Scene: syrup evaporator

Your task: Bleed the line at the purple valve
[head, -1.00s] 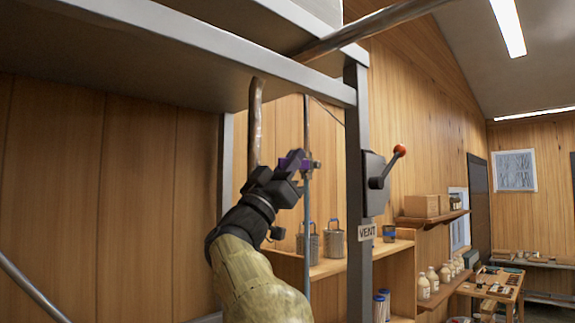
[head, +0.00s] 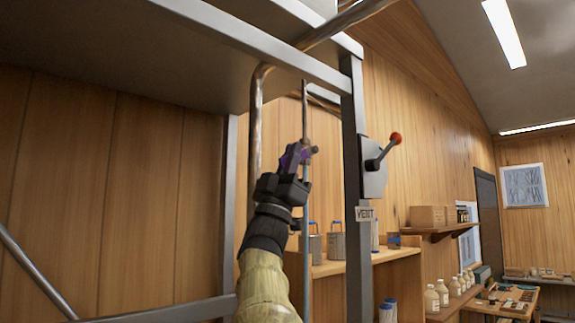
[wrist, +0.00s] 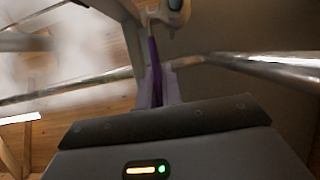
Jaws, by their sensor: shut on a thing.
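The purple valve (head: 288,157) sits on a thin vertical pipe (head: 305,225) under the metal frame in the head view. My gripper (head: 292,172) is shut on its purple handle, with my forearm rising from below. In the wrist view the purple handle (wrist: 154,72) stands upright just beyond the gripper body, below a metal fitting (wrist: 170,12). Pale haze, like steam, shows at the upper left of the wrist view. The fingertips are partly hidden by the gripper body and the handle.
A grey post (head: 354,200) stands right of the valve, with a red-knobbed lever (head: 383,155) and a VENT label (head: 365,214). Shelves with pails (head: 336,240) and jugs (head: 431,298) are behind.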

